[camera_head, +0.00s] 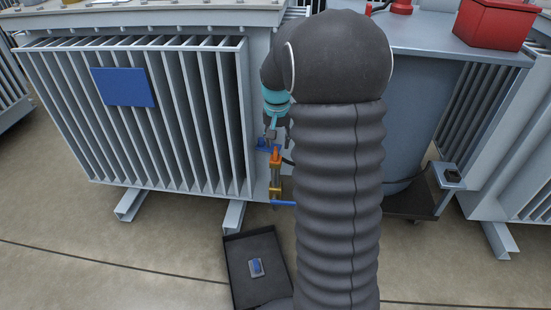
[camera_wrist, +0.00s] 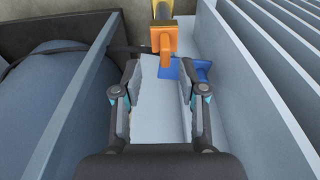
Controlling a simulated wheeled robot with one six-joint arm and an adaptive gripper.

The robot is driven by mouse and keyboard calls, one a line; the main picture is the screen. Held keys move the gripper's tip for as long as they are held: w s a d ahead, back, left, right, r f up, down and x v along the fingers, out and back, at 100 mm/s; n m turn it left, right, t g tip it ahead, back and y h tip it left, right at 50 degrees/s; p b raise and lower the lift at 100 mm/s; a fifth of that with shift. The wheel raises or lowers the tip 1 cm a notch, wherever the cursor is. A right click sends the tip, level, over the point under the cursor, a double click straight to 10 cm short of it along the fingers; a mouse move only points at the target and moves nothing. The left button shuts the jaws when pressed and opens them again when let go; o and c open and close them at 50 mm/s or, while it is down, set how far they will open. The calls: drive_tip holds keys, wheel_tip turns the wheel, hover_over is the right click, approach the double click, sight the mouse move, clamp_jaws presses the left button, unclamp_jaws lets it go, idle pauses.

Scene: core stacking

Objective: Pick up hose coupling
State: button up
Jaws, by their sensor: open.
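An orange coupling (camera_head: 275,157) sits on a brass pipe fitting by the side of the ribbed transformer, and I take it to be the hose coupling. In the wrist view the orange coupling (camera_wrist: 164,42) is just beyond my gripper (camera_wrist: 159,82), whose two fingers are spread apart with nothing between them. A dark hose leads off from it to the left. In the head view my gripper (camera_head: 270,134) is above the orange coupling, partly hidden by my arm. A blue part (camera_wrist: 194,70) lies beside the coupling, close to the right fingertip.
A black tray (camera_head: 236,270) on the floor holds a small blue and grey item (camera_head: 256,266). Cooling fins (camera_wrist: 275,70) rise close on the right in the wrist view, and a large rounded blue-grey body (camera_wrist: 55,90) is on the left. A red box (camera_head: 495,22) stands atop the right unit.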

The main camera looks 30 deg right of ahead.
sight(276, 149)
drive_tip(key=f, duration=0.4)
drive_tip(key=shift+w+a+f+b, duration=0.15)
drive_tip(key=shift+w+f+b, duration=0.15)
drive_tip(key=shift+f+b, duration=0.1)
drive_tip(key=shift+r, duration=0.1)
clamp_jaws()
